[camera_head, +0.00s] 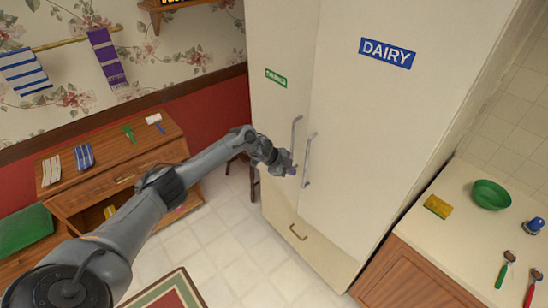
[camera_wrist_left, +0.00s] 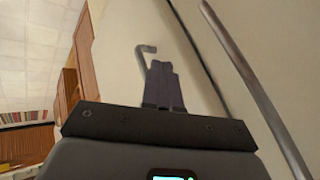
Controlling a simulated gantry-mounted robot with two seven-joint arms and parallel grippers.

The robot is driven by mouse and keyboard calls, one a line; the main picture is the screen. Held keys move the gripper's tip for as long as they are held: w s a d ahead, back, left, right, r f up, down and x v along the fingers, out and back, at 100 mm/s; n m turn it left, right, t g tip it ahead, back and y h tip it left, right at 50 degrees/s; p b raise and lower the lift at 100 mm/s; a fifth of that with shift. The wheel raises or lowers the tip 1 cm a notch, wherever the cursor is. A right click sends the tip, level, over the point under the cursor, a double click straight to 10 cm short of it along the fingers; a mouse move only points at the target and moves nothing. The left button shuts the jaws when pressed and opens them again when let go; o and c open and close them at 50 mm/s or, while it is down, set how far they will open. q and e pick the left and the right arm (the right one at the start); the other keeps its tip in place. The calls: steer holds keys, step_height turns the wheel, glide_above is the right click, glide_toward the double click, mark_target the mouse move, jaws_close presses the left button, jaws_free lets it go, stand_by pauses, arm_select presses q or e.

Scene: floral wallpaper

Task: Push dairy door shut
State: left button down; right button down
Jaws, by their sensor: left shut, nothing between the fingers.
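The dairy door (camera_head: 375,130) is the wide cream right-hand door of a tall cabinet, with a blue DAIRY label (camera_head: 387,53). Its grey bar handle (camera_head: 308,160) is near its left edge. It looks shut or nearly shut; I cannot tell whether a small gap is left. My left gripper (camera_head: 292,170) is at the handles, just left of the dairy handle. In the left wrist view its dark fingers (camera_wrist_left: 163,85) are together and empty, close to the cream door face. I cannot tell whether they touch it. My right gripper is not in view.
The narrower left door (camera_head: 280,110) has a green label and its own handle (camera_head: 296,132). A drawer (camera_head: 300,235) is below. A counter with a green bowl (camera_head: 491,195) and yellow sponge (camera_head: 437,207) stands right. A wooden desk (camera_head: 130,145) is at left, under my arm.

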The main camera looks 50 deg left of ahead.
arm_select(q)
steer(key=w+a+v, duration=0.1)
steer(key=v, duration=0.8)
steer(key=w+d+f+m+t+h, duration=0.1)
steer(key=w+d+m+t, duration=0.3)
steer(key=d, duration=0.6)
steer(key=s+a+r+t+y+p, duration=0.1)
steer(key=s+a+r+t+y, duration=0.35)
steer(key=s+t, duration=0.35)
steer(key=w+a+g, duration=0.1)
steer(key=w+a, duration=0.1)
steer(key=w, duration=1)
steer(key=shift+m+y+p, duration=0.3)
steer(key=shift+y+p, duration=0.1)
steer(key=shift+y, duration=0.05)
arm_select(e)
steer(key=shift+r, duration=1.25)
arm_select(q)
steer(key=shift+w+f, duration=0.1)
